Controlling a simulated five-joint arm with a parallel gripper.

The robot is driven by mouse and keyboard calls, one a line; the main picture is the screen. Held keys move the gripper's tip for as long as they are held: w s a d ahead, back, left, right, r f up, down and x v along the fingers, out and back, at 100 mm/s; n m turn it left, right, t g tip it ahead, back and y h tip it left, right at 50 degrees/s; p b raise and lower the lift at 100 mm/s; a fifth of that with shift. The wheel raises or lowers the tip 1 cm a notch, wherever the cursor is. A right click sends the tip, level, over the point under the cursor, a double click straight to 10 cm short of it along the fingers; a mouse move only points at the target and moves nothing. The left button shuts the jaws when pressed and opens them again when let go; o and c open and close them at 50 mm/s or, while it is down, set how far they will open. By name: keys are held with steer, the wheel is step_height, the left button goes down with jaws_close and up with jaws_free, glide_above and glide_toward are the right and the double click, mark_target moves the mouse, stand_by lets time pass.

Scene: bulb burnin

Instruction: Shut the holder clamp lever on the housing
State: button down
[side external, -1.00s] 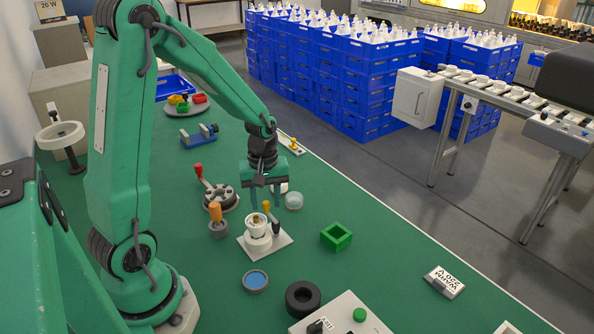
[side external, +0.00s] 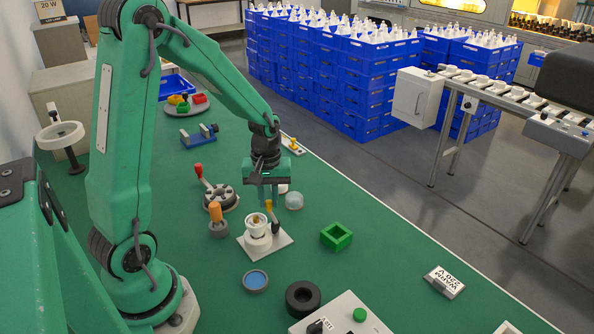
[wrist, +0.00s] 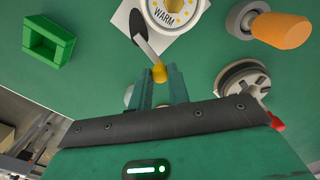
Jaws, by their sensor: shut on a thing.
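The housing (side external: 257,232) is a white round body on a square white plate (side external: 281,241), left of the green square block. In the wrist view its ring (wrist: 172,12) reads WARM. The clamp lever (side external: 276,227) is a dark arm with a yellow tip (side external: 269,204). It stands raised at the housing's right side in the side view. In the wrist view the lever (wrist: 144,38) reaches from the plate to my fingers. My gripper (side external: 268,200) is above the housing, shut on the lever's yellow tip (wrist: 159,73). The lever's pivot is hard to make out.
An orange-handled tool (side external: 215,212) and a round grey fixture with a red knob (side external: 221,197) stand close on the left. A green square block (side external: 336,236) is to the right. A blue-topped dish (side external: 255,281) and black ring (side external: 303,298) lie in front.

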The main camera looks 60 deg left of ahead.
steer(key=m, duration=0.1)
steer(key=w+m, duration=0.1)
steer(key=m, duration=0.1)
steer(key=w+m, duration=0.1)
steer(key=m, duration=0.1)
steer(key=shift+d, duration=0.4)
steer(key=shift+w+d+m, duration=0.15)
steer(key=shift+d+m, duration=0.05)
steer(key=shift+m, duration=0.65)
steer(key=shift+w+d+m, duration=0.2)
steer(key=shift+d+m, duration=0.05)
steer(key=shift+m, duration=0.55)
steer(key=shift+w+d+m, duration=0.15)
steer(key=shift+d+m, duration=0.05)
steer(key=shift+m, duration=0.65)
steer(key=c, duration=1.3)
jaws_free()
steer(key=shift+r, duration=0.1)
step_height(320, 180, up, 8)
steer(key=shift+f, duration=0.15)
